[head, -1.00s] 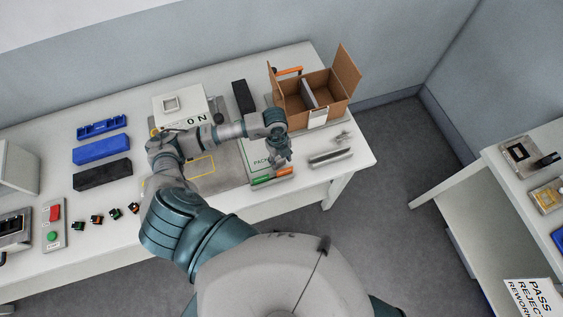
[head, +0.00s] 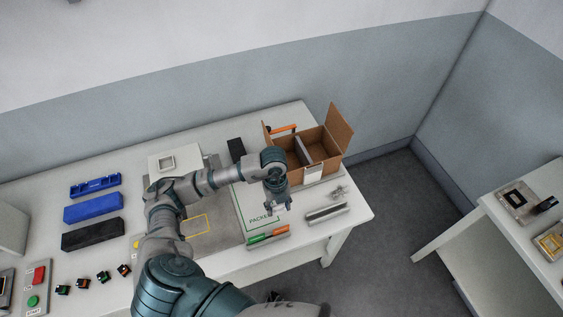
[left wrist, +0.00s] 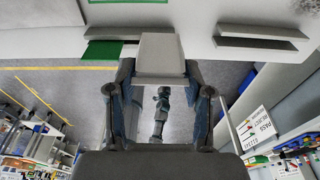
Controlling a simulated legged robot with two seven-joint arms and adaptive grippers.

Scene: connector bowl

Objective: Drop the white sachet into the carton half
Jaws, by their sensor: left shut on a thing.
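My left gripper (head: 277,208) is above the front right part of the table, in front of the carton and clear of it. In the left wrist view its two fingers (left wrist: 160,88) are shut on the white sachet (left wrist: 160,53), which sticks out past the fingertips. In the head view the sachet is mostly hidden by the gripper. The open brown carton (head: 333,171) stands at the table's back right. A grey divider (head: 302,151) parts it into two halves. Its flaps stand up. My right gripper is not seen.
Green and orange markers (head: 268,236) lie in a tray near the front edge. A grey metal holder (head: 327,213) is to their right. Blue bins (head: 93,207) and a black bin (head: 93,234) stand at the left. A second table (head: 510,250) is at the right.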

